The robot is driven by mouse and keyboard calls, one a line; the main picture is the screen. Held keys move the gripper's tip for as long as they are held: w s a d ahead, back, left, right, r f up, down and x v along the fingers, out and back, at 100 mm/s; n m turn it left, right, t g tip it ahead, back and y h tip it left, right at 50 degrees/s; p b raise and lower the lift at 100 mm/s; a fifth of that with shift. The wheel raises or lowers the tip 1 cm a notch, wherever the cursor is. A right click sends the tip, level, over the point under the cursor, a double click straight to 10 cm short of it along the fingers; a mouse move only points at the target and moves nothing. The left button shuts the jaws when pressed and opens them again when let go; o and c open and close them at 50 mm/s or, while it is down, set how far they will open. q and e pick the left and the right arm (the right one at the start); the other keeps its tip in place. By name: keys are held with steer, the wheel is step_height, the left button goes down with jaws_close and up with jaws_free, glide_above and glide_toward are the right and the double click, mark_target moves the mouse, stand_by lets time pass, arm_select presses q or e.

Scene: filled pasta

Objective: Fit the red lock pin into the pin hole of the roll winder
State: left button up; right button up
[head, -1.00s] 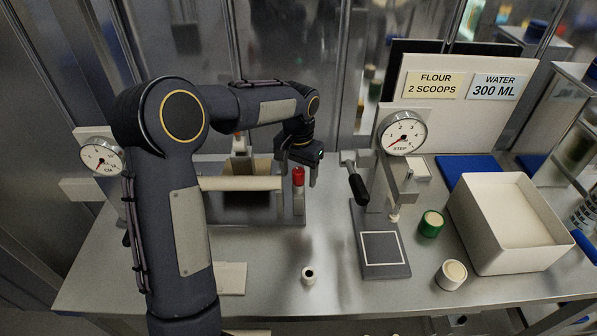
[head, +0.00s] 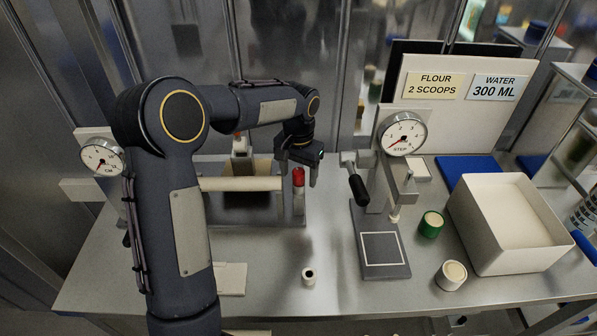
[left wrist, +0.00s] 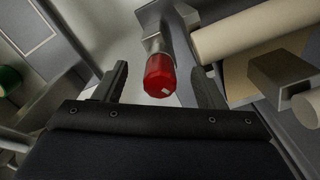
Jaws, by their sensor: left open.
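The red lock pin (head: 298,177) stands upright at the right end of the roll winder (head: 290,222), its red head on top of the winder's post. It also shows in the left wrist view (left wrist: 159,75), where its head lies between my open fingers with gaps on both sides. The pin hole is hidden beneath the pin. My left gripper (head: 299,178) is open, around or just above the red head, not visibly touching it. In the left wrist view my gripper (left wrist: 160,82) is empty. The pale roller (head: 240,184) lies across the winder. My right gripper is not in view.
Right of the winder stands a press with a black handle (head: 358,187) and a STEP dial (head: 402,133). A green-sided jar (head: 431,224), a cream pot (head: 451,275) and a white bin (head: 505,225) are further right. A small hollow cylinder (head: 309,276) stands in front on otherwise clear table.

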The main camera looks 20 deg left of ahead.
arm_select(q)
steer(key=shift+r+p, duration=2.7)
steer(key=shift+r, duration=0.8)
steer(key=shift+r, duration=0.1)
step_height(320, 180, up, 7)
steer(key=b, duration=0.1)
steer(key=s+r+t+h, duration=0.1)
steer(key=s+r, duration=0.2)
steer(key=s, duration=0.5)
steer(key=s+d+f+n+t+h, duration=0.1)
steer(key=s+f, duration=0.1)
steer(key=s, duration=0.5)
steer(key=s+d+f+t+h+b, duration=0.1)
steer(key=s+d+f+t, duration=0.1)
steer(key=s, duration=0.5)
steer(key=s+d+f+n+t, duration=0.1)
steer(key=s+f, duration=0.2)
steer(key=s, duration=0.3)
steer(key=shift+s+d+f+n+t+h+b, duration=0.25)
steer(key=shift+s+d+n+t+h+b, duration=0.05)
steer(key=shift+s+h, duration=0.1)
